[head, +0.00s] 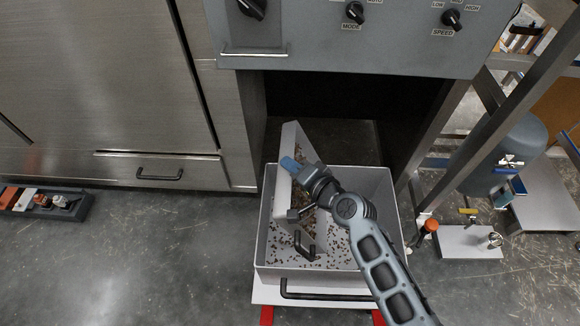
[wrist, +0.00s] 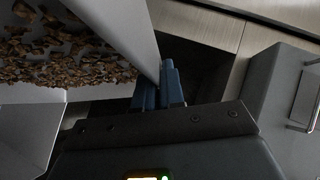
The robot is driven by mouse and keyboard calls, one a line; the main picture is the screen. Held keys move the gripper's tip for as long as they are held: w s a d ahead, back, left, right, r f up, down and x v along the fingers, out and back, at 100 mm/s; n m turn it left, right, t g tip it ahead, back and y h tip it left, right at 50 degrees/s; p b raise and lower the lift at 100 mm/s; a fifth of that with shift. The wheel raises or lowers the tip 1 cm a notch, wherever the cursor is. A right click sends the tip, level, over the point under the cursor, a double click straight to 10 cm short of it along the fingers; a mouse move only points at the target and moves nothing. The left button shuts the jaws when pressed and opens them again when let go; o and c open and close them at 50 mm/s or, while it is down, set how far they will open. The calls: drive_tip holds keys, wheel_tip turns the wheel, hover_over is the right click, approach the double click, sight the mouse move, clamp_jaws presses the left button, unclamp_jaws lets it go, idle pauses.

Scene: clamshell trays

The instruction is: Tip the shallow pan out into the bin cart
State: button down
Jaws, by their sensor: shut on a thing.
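The shallow pan (head: 288,191) is pale grey and steeply tilted over the bin cart, with its black handle (head: 304,245) at the lower end. My gripper (head: 291,166) is shut on the pan's side wall near its upper part. In the wrist view the blue fingers (wrist: 159,88) pinch the edge of the pan (wrist: 112,22). Brown bits cling to or lie in the pan in that view. The bin cart (head: 389,205) is a grey open box with brown bits scattered over its floor. My arm hides part of the cart's right side.
A grey control panel (head: 400,35) with knobs overhangs a dark opening behind the cart. A steel cabinet (head: 110,90) with a drawer handle stands left. A metal frame (head: 485,125) and a blue-grey tank (head: 500,155) stand right. Open floor (head: 160,265) lies left.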

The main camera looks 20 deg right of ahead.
drive_tip(key=shift+m+t+y, duration=0.6)
drive_tip(key=shift+m+t, duration=0.1)
drive_tip(key=shift+m, duration=0.1)
drive_tip(key=shift+s+d+r+b, duration=0.25)
drive_tip(key=shift+d+b, duration=0.6)
drive_tip(key=shift+b, duration=0.35)
drive_tip(key=shift+s+d+r+b, duration=0.3)
drive_tip(key=shift+d+b, duration=0.55)
drive_tip(key=shift+b, duration=0.35)
drive_tip(key=shift+s+d+r+b, duration=0.25)
drive_tip(key=shift+d+b, duration=0.6)
drive_tip(key=shift+b, duration=0.35)
drive_tip(key=shift+m+t+y, duration=0.4)
drive_tip(key=shift+m+t, duration=0.1)
drive_tip(key=shift+s+d+r+b, duration=0.1)
drive_tip(key=shift+s+d+b, duration=0.1)
drive_tip(key=shift+d+b, duration=0.55)
drive_tip(key=shift+s+d+r+b, duration=0.1)
drive_tip(key=shift+s+d+b, duration=0.15)
drive_tip(key=shift+d+b, duration=0.4)
drive_tip(key=shift+s+d+b, duration=0.2)
drive_tip(key=shift+d+b, duration=0.3)
drive_tip(key=shift+b, duration=0.45)
drive_tip(key=shift+s+d+f+m+t+b, duration=0.1)
drive_tip(key=shift+s+d+m+t+b, duration=0.2)
drive_tip(key=shift+d+b, duration=0.6)
drive_tip(key=shift+s+d+f+m+t+b, duration=0.1)
drive_tip(key=shift+s+d+m+t+b, duration=0.15)
drive_tip(key=shift+d+b, duration=0.65)
